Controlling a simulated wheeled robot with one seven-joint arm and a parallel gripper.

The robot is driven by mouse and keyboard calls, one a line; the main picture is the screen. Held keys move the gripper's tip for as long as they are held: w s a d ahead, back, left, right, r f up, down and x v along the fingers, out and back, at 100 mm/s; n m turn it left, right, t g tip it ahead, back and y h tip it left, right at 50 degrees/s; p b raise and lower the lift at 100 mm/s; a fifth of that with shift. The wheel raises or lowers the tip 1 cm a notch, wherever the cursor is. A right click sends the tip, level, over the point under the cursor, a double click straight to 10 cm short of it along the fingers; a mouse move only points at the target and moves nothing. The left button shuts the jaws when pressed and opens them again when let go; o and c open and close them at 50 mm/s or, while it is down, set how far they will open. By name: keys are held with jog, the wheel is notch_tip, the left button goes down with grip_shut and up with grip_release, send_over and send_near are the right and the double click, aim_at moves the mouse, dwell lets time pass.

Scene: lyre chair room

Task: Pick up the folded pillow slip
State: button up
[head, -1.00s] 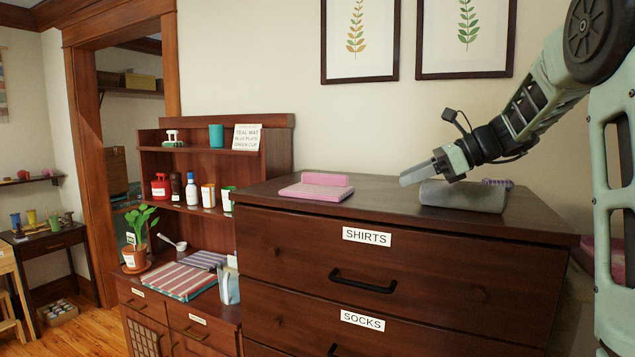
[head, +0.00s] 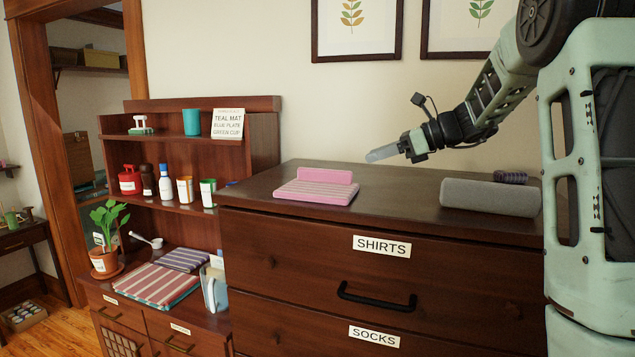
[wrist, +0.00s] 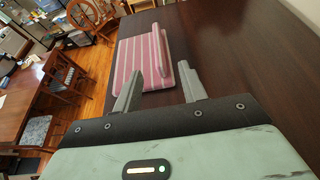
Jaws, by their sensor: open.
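A pink folded cloth (head: 316,192) with pale stripes lies flat on the dresser top, with a raised pink ridge along its back edge. It looks like the folded pillow slip. The same cloth (wrist: 146,60) shows in the wrist view, beyond the fingertips, with its ridge on the right. My gripper (head: 383,153) hangs above the dresser, to the right of the cloth and apart from it. In the wrist view my gripper (wrist: 160,88) is open, with nothing between its fingers.
A grey rounded bundle (head: 489,195) lies at the right of the dresser top (head: 405,205), with a small dark ribbed item (head: 511,177) behind it. Bare wood lies between cloth and bundle. A hutch (head: 200,157) with bottles and cups stands at left.

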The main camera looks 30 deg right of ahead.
aim_at(330, 170)
jog(key=p+x, duration=0.2)
jog(key=x, duration=0.5)
jog(key=shift+w+a, duration=0.15)
jog(key=shift+a, duration=0.05)
jog(key=p+x, duration=0.1)
jog(key=x, duration=0.1)
jog(key=p+x, duration=0.1)
jog(key=p, duration=0.1)
jog(key=shift+w+a, duration=0.2)
jog(key=shift+a, duration=0.25)
jog(key=shift+w+a+f+p, duration=0.3)
jog(key=shift+w+f+p, duration=0.05)
jog(key=shift+w+p, duration=0.1)
grip_shut()
